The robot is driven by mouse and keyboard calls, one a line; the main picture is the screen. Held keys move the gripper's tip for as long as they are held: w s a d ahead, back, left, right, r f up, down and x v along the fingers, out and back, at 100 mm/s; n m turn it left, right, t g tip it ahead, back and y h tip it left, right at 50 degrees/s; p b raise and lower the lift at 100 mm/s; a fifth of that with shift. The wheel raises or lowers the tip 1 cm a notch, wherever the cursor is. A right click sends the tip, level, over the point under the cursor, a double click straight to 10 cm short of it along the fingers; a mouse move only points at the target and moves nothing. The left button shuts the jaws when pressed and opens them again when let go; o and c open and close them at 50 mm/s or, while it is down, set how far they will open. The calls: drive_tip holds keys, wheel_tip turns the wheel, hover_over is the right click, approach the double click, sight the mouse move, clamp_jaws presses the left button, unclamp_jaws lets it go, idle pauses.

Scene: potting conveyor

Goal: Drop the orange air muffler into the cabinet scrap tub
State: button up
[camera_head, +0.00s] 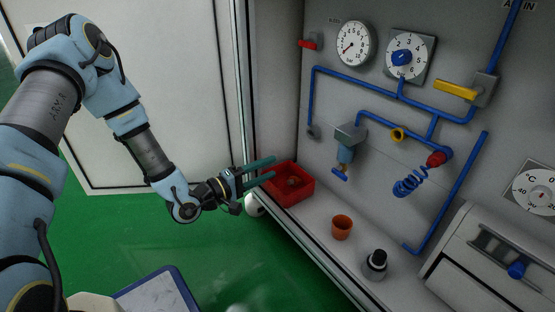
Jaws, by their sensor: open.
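The red scrap tub (293,196) stands on the cabinet floor at its left end, near the open front edge. A small brownish-orange piece (292,182) lies inside it; it may be the orange air muffler, but it is too small and shaded to be sure. My gripper (273,168) reaches in from the left. Its two teal fingers are spread apart, with nothing seen between them. The fingertips are over or just beside the tub's left rim; their exact height above it is hard to tell.
An orange cup-like pot (342,229) and a dark round-topped fitting (375,264) stand on the cabinet floor right of the tub. Blue pipes, a filter unit (345,155), a yellow ring (397,135) and a coiled hose (410,182) are on the back wall. The cabinet's door-side frame (240,80) is close behind my gripper.

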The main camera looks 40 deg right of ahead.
drive_tip(key=a+p, duration=0.1)
drive_tip(key=a, duration=0.5)
drive_tip(key=shift+w+p, duration=0.15)
drive_tip(key=shift+p, duration=0.25)
drive_tip(key=shift+r, duration=0.1)
